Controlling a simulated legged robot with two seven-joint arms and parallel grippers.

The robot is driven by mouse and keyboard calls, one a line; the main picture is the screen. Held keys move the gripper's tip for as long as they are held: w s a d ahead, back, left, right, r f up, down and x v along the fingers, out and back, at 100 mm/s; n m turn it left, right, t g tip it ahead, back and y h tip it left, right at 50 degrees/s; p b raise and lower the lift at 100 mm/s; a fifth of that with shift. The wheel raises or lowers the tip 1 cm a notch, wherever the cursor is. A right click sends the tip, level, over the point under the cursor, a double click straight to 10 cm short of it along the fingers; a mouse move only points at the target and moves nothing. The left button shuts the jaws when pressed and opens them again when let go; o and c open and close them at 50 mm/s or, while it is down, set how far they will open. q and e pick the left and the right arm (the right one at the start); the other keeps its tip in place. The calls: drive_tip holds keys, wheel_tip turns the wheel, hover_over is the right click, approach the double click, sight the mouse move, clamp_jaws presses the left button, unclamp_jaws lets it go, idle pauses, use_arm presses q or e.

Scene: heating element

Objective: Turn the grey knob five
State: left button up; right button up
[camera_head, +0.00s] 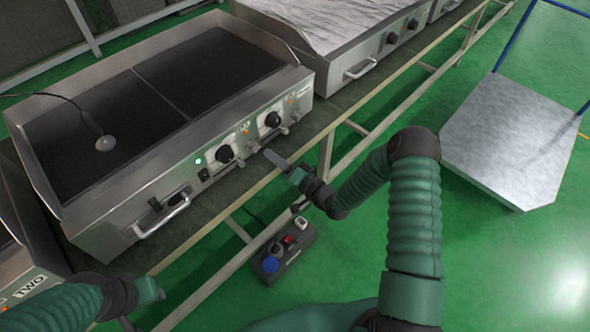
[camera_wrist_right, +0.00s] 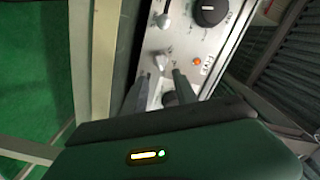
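A steel griddle unit (camera_head: 130,190) has a front panel with black dials and small grey knobs. One grey knob (camera_wrist_right: 160,60) lies just ahead of my right gripper's fingertips in the right wrist view; another grey knob (camera_wrist_right: 163,18) is farther up. In the head view the right gripper (camera_head: 277,158) is at the panel, below and between the two black dials; contact is unclear. My left gripper (camera_head: 146,302) is low at the left, away from the panel, its opening unclear.
Black dials (camera_head: 272,119) and a green lamp (camera_head: 198,160) are on the panel. A bar handle (camera_head: 162,216) juts out at its left. A second unit (camera_head: 335,30) stands behind. A box with coloured buttons (camera_head: 284,250) sits below. A flat cart (camera_head: 510,140) is at the right.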

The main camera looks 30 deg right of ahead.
drive_tip(key=p+v, duration=0.1)
drive_tip(key=v, duration=1)
drive_tip(key=shift+s+d, duration=0.2)
drive_tip(key=shift+s, duration=0.15)
drive_tip(key=shift+w, duration=0.1)
